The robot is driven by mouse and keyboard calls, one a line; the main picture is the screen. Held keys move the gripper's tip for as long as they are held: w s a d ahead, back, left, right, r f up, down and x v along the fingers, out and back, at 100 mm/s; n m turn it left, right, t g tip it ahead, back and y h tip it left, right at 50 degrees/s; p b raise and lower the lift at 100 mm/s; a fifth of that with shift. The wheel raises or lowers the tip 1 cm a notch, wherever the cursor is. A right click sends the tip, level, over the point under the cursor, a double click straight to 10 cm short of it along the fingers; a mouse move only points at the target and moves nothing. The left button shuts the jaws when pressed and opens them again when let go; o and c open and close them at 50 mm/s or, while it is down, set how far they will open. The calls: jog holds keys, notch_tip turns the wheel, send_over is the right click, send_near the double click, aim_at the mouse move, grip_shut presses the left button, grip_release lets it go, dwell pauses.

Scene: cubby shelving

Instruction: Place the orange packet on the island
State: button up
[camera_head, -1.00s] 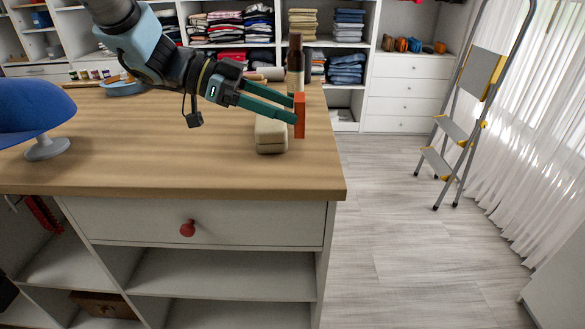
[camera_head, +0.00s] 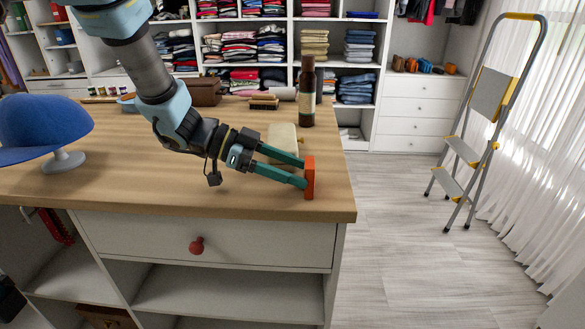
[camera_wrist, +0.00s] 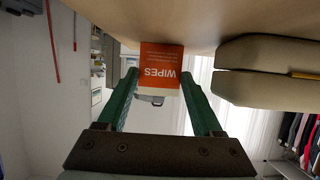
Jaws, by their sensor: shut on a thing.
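The orange packet (camera_head: 310,177) is upright between the tips of my gripper (camera_head: 304,174), at the right end of the wooden-topped island (camera_head: 200,196). In the wrist view the packet (camera_wrist: 160,66) shows a "WIPES" label, with a green finger on each side of it. My gripper is shut on it. The packet's lower edge appears at or just above the island top, near the front right corner; I cannot tell whether it touches.
A beige folded item (camera_head: 283,142) lies just behind my gripper. A brown bottle (camera_head: 307,92) stands farther back. A blue cap (camera_head: 45,125) on a stand is at the left. The front middle of the top is clear. A stepladder (camera_head: 480,120) stands on the right.

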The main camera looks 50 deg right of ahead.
jog(key=o, duration=1.1)
jog(key=shift+c, duration=0.2)
jog(key=shift+r, duration=0.1)
jog(key=shift+w+a+r, duration=0.15)
jog(key=shift+w, duration=0.1)
jog(key=b+v, duration=0.1)
jog(key=v, duration=1)
jog(key=shift+w+a, duration=0.15)
